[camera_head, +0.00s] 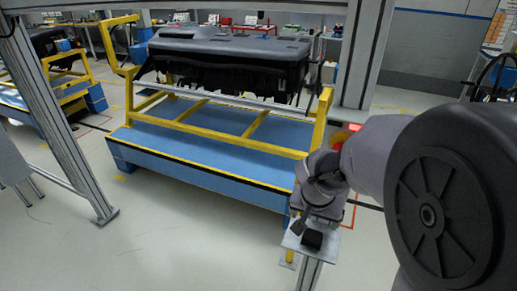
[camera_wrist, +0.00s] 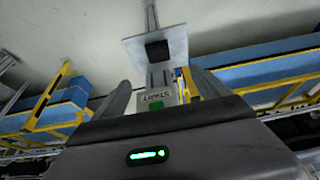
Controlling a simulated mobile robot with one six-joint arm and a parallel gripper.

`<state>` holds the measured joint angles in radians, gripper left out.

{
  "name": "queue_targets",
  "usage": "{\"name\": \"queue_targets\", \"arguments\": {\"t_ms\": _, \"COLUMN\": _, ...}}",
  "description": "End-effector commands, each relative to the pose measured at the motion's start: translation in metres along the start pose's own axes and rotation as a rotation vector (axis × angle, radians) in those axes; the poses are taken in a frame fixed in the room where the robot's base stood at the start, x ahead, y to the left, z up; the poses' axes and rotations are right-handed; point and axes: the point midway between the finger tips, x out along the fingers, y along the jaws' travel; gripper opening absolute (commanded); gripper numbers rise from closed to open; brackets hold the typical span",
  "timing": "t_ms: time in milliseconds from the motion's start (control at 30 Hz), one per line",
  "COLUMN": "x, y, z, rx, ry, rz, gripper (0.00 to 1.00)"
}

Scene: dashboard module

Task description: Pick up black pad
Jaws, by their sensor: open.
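The black pad (camera_head: 312,239) is a small dark square lying on a light grey plate (camera_head: 296,241) on top of a narrow metal post. In the wrist view the black pad (camera_wrist: 157,50) shows on the same plate (camera_wrist: 176,37), beyond the fingertips and roughly centred between them. My gripper (camera_head: 303,222) is just above and behind the plate in the head view, apart from the pad as far as I can tell. In the wrist view my gripper (camera_wrist: 161,80) has its two grey fingers spread wide with nothing held.
A grey box marked START (camera_wrist: 156,101) shows between the fingers. A yellow and blue cart (camera_head: 200,165) carrying a black dashboard module (camera_head: 230,55) stands behind. A grey upright (camera_head: 362,55) is close to my arm. The floor left of the post is clear.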

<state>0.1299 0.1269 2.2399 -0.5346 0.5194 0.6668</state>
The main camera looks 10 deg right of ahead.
Motion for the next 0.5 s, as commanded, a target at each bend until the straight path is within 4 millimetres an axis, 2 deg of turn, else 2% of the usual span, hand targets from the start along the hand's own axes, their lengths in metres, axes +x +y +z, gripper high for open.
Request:
{"name": "queue_targets", "arguments": {"t_ms": 67, "x": 0.015, "y": 0.0, "z": 0.0, "rx": 0.0, "ry": -0.003, "rz": 0.004, "gripper": 0.85}}
{"name": "queue_targets", "arguments": {"t_ms": 300, "x": 0.09, "y": 0.001, "z": 0.004, "rx": -0.001, "ry": -0.006, "rz": 0.005, "gripper": 0.85}}
{"name": "queue_targets", "arguments": {"t_ms": 400, "x": 0.113, "y": 0.001, "z": 0.003, "rx": 0.0, "ry": -0.004, "rz": 0.004, "gripper": 0.85}}
{"name": "queue_targets", "arguments": {"t_ms": 500, "x": 0.125, "y": 0.001, "z": 0.002, "rx": 0.0, "ry": -0.003, "rz": 0.003, "gripper": 0.85}}
